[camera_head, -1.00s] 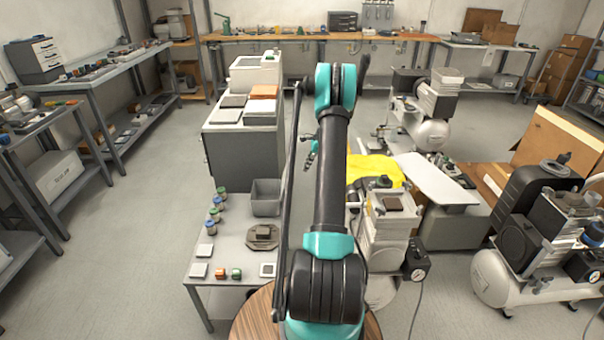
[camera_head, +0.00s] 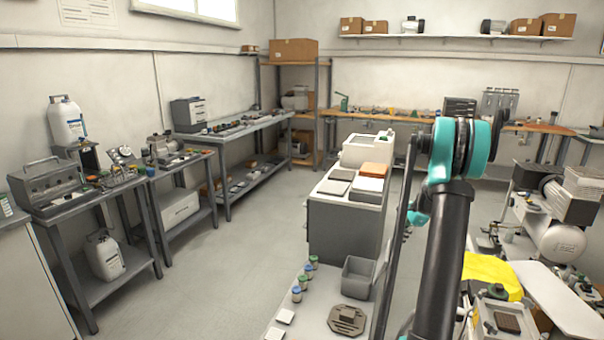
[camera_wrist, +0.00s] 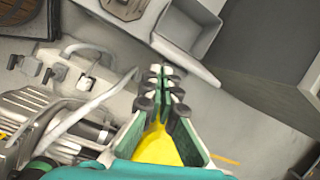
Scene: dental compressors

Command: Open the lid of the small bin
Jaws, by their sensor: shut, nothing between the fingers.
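A small grey open-topped bin (camera_head: 358,278) stands on the near workbench; no lid is visible on it. It also shows at the top of the wrist view (camera_wrist: 188,32), beyond the fingertips and apart from them. I cannot tell whether this is the task's bin. My gripper (camera_wrist: 165,75) is shut and empty in the wrist view, with a yellow surface showing behind the fingers. In the head view the gripper is mostly hidden by my arm.
A grey cabinet (camera_head: 335,232) with boxes on top stands behind the bench. Compressors (camera_head: 560,215) crowd the right. Benches line the left wall. Floor (camera_head: 225,265) between is clear.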

